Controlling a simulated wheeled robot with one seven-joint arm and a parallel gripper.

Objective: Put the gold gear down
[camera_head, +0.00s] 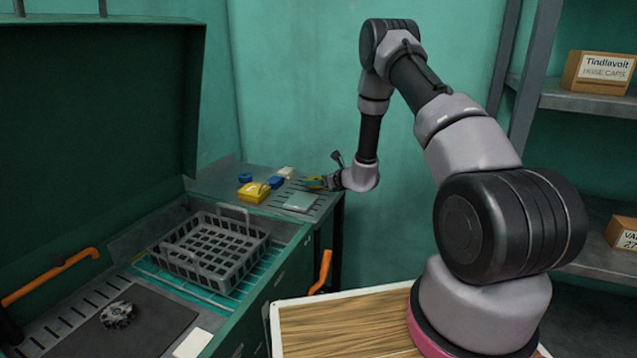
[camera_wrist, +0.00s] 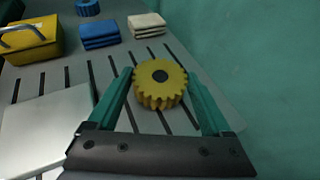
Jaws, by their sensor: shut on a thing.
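The gold gear (camera_wrist: 160,84) is a thick yellow toothed disc with a dark centre hole. In the wrist view it sits between the two green fingers of my gripper (camera_wrist: 160,95), which is shut on it. The slotted grey bench top (camera_wrist: 205,62) shows beneath and around the gear. I cannot tell whether the gear touches the bench. In the head view my gripper (camera_head: 314,183) is over the right end of the slotted bench, beside a pale flat plate (camera_head: 300,201). The gear is too small to make out clearly there.
A yellow box with a handle (camera_wrist: 30,42), folded blue cloths (camera_wrist: 99,34), folded cream cloths (camera_wrist: 147,24) and a blue round part (camera_wrist: 88,7) stand on the bench. A grey basket (camera_head: 212,250) and a dark gear-like part (camera_head: 117,314) are nearer. The green wall (camera_head: 300,100) rises close behind.

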